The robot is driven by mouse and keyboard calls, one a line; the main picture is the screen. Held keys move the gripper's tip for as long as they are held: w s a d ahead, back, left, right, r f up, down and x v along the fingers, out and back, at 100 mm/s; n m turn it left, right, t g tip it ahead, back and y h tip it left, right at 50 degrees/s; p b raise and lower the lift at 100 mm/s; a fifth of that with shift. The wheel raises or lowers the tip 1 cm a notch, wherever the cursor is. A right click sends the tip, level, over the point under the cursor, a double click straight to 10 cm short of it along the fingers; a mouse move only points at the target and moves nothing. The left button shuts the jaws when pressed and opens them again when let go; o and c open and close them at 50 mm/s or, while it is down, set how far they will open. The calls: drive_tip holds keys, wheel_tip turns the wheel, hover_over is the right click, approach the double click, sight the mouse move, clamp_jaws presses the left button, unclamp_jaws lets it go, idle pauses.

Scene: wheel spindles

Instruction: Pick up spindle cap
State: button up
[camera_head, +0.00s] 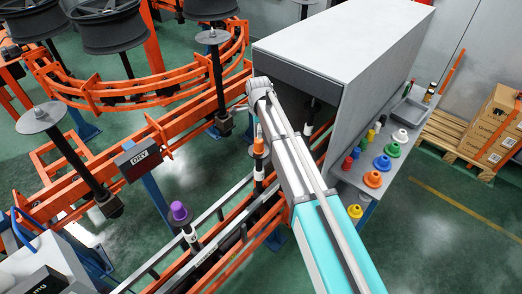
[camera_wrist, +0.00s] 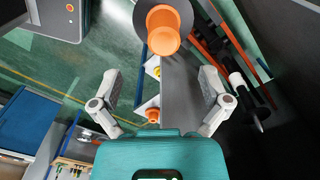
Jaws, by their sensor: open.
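In the wrist view, an orange spindle cap (camera_wrist: 163,32) sits in front of a dark round disc. My gripper (camera_wrist: 160,76) is open and empty, its fingers spread to the left and right below the cap and apart from it. An orange cap (camera_head: 258,146) stands on a spindle left of my arm in the head view. A purple cap (camera_head: 180,212) stands on another spindle, lower left.
A grey cabinet (camera_head: 340,40) stands close to my arm. Boxes (camera_head: 495,125) stand on a pallet at right.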

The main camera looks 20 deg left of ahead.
sight(259, 141)
drive_tip(key=shift+f+b, duration=1)
drive_tip(key=shift+f, duration=0.3)
drive_tip(key=shift+f, duration=0.1)
wheel_tip(259, 141, down, 5)
drive_tip(key=b, duration=0.5)
drive_tip(key=c, duration=1.1)
wheel_tip(259, 141, up, 10)
drive_tip(key=p, duration=1)
